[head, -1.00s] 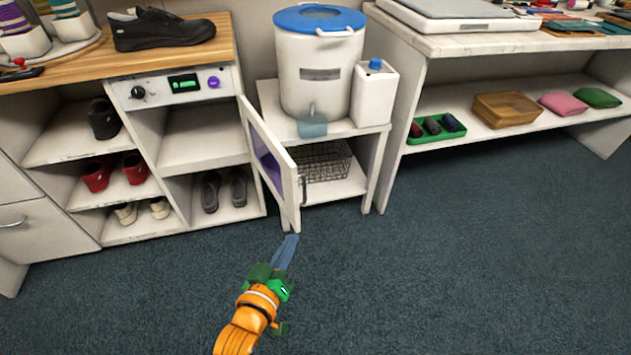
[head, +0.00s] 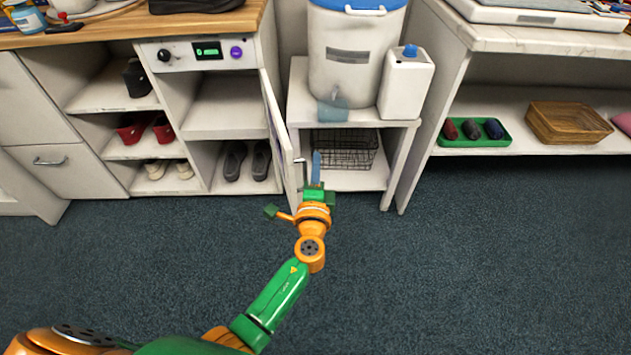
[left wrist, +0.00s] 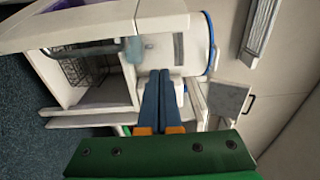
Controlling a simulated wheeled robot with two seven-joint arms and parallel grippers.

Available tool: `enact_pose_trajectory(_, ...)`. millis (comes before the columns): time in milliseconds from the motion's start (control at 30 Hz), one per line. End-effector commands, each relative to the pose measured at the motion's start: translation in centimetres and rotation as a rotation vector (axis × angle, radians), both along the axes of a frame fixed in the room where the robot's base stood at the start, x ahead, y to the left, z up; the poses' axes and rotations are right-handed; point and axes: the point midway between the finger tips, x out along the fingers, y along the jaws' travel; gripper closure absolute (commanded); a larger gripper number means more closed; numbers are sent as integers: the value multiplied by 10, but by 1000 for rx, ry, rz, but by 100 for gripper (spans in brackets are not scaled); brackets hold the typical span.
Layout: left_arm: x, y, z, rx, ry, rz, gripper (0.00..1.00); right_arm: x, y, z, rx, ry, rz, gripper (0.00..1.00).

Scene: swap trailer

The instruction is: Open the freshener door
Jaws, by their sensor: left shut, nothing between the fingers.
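The freshener is the white cabinet section with a control panel (head: 200,51) of knob, green display and purple button. Its white door (head: 281,140) stands open, swung out toward me and seen nearly edge-on. A dark handle (head: 303,172) is on the door's right-hand face near the free edge. My left gripper (head: 316,163) is just right of the handle, its blue fingers pointing toward the wire basket; I cannot tell if it touches the door. In the left wrist view the left gripper's fingers (left wrist: 165,95) are together and empty. My right gripper is out of view.
Right of the door, a white stand (head: 300,95) holds a blue-trimmed bucket (head: 350,40) and a white jug (head: 407,85), with a wire basket (head: 345,148) below. Shoes sit in the cubbies at left. A green tray (head: 474,142) is on the right shelf. The carpet in front is clear.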

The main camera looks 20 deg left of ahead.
Motion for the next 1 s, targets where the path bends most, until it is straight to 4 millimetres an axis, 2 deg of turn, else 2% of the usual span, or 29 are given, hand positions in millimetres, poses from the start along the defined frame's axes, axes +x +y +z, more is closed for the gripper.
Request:
enact_pose_trajectory(33, 10, 2, 0, 0, -2, 1, 100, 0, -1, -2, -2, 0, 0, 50)
enact_pose_trajectory(100, -1, 15, 3, 0, 3, 2, 100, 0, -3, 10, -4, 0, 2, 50)
enact_pose_trajectory(300, -12, 33, 1, -2, 1, 1, 100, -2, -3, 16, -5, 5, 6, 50)
enact_pose_trajectory(733, -16, 40, -1, -1, 1, -4, 100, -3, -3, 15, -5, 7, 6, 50)
enact_pose_trajectory(1000, -44, 90, -4, 2, 4, -110, 100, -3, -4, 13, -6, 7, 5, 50)
